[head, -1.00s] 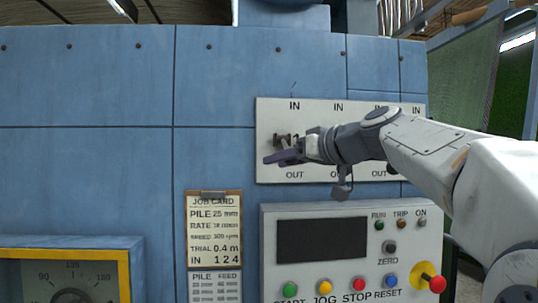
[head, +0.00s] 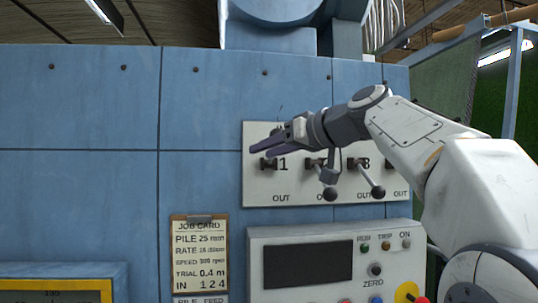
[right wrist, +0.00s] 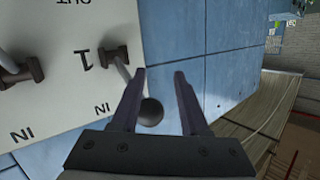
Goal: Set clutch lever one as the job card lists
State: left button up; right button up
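Clutch lever one (right wrist: 151,112) has a dark round knob and, in the right wrist view, leans from its hub (right wrist: 116,54) toward the IN marking. In the head view its hub (head: 268,164) shows beside the 1, with the knob mostly hidden behind my gripper. My right gripper (head: 254,149) is at the upper half of lever one. In the wrist view its fingers (right wrist: 160,72) are apart, with the knob between them nearer the left finger; contact is unclear. The job card (head: 200,255) reads IN 1 2 4. My left gripper is not in view.
Lever two (head: 330,194) and lever three (head: 378,192) hang toward OUT on the white lever panel (head: 254,190). Lever four is partly hidden by my arm. A control box (head: 375,246) with buttons sits below. Blue wall is free to the left.

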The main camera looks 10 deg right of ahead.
jog(key=shift+o, duration=1.1)
jog(key=shift+w+f, duration=0.15)
jog(key=shift+f, duration=0.05)
jog(key=shift+d, duration=0.1)
jog(key=shift+d+f, duration=0.1)
jog(key=b+v, duration=0.3)
jog(key=v, duration=0.7)
jog(key=shift+s, duration=0.2)
